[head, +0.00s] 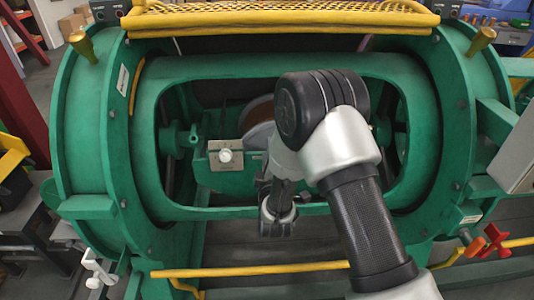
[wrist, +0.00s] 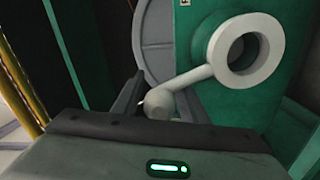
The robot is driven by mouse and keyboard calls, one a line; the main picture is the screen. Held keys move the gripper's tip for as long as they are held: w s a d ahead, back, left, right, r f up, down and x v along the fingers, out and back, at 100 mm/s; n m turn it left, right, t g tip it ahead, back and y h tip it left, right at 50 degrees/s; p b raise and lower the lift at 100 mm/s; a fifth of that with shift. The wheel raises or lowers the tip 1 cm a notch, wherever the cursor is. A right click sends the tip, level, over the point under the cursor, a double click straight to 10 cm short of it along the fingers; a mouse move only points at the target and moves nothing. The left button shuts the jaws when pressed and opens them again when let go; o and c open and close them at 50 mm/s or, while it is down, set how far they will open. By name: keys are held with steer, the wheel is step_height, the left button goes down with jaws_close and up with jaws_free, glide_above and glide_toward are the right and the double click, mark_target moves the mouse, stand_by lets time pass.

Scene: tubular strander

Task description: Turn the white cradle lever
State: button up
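The white cradle lever (wrist: 193,78) shows in the wrist view: a rounded knob at its lower left end, a short arm, and a large ring at its upper right. It stands in front of a green panel (wrist: 285,75). My gripper (wrist: 160,104) is open, with one dark finger on each side of the lever's knob. I cannot tell whether either finger touches it. In the head view my arm reaches into the opening of the green drum (head: 420,110); I cannot make out the lever or my fingertips there.
A grey round flange (wrist: 153,40) stands behind the lever. In the head view, a plate with a white knob (head: 225,156) is inside the drum. Yellow rails (head: 250,270) run along the front, a red handle (head: 495,240) is at right, and a white fitting (head: 98,271) at lower left.

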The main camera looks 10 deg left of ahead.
steer(key=shift+s+f, duration=0.1)
steer(key=shift+f, duration=0.15)
steer(key=shift+r, duration=0.1)
